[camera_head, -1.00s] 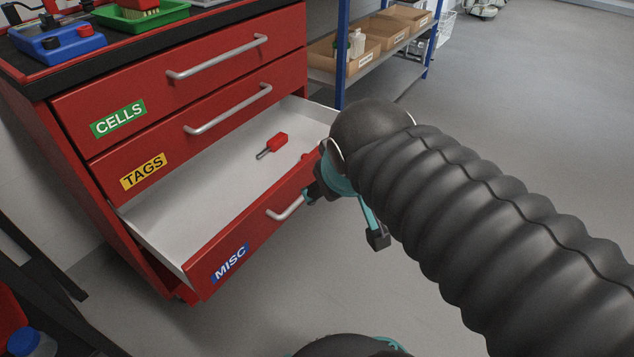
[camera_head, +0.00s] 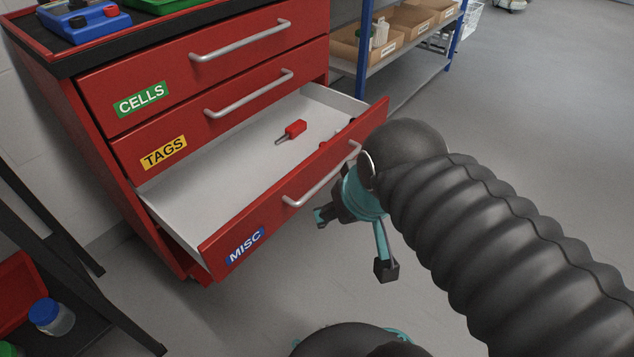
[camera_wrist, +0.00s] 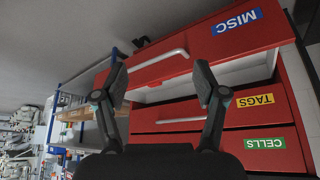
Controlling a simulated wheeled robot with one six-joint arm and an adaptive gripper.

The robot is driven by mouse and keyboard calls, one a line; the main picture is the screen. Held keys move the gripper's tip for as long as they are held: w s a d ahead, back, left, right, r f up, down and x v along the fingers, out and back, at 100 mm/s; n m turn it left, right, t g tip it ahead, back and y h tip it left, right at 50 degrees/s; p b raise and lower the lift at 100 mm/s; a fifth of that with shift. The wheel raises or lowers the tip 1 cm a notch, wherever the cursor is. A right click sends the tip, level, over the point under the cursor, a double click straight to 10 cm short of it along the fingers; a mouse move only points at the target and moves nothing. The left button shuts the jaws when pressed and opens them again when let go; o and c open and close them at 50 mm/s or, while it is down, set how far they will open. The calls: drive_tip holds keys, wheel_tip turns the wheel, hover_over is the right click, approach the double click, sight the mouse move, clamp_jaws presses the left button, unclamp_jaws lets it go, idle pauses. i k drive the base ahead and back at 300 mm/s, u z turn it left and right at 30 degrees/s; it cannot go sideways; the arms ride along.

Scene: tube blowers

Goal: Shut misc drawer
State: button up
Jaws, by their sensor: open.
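The misc drawer (camera_head: 285,205) is the lowest labelled drawer of the red cabinet and stands pulled well out. Its front has a silver bar handle (camera_head: 322,180) and a blue MISC label. My gripper (camera_head: 350,242) is in front of the drawer's right part, near the handle, open and with nothing between its fingers. In the wrist view, upside down, my open fingers (camera_wrist: 160,85) stand apart before the drawer front (camera_wrist: 190,52). I cannot tell whether a finger touches it. A red item (camera_head: 295,128) lies inside the drawer, and something dark near its front wall is partly hidden.
The CELLS drawer (camera_head: 180,82) and TAGS drawer (camera_head: 185,137) above are shut. A blue-posted shelf (camera_head: 405,62) with cardboard bins stands behind at right. A dark stand with a blue-capped jar (camera_head: 52,318) is at lower left. Floor in front is clear.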

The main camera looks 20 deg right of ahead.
sight(221, 201)
drive_tip(key=z, duration=0.95)
drive_tip(key=i, duration=0.35)
drive_tip(key=u, duration=0.9)
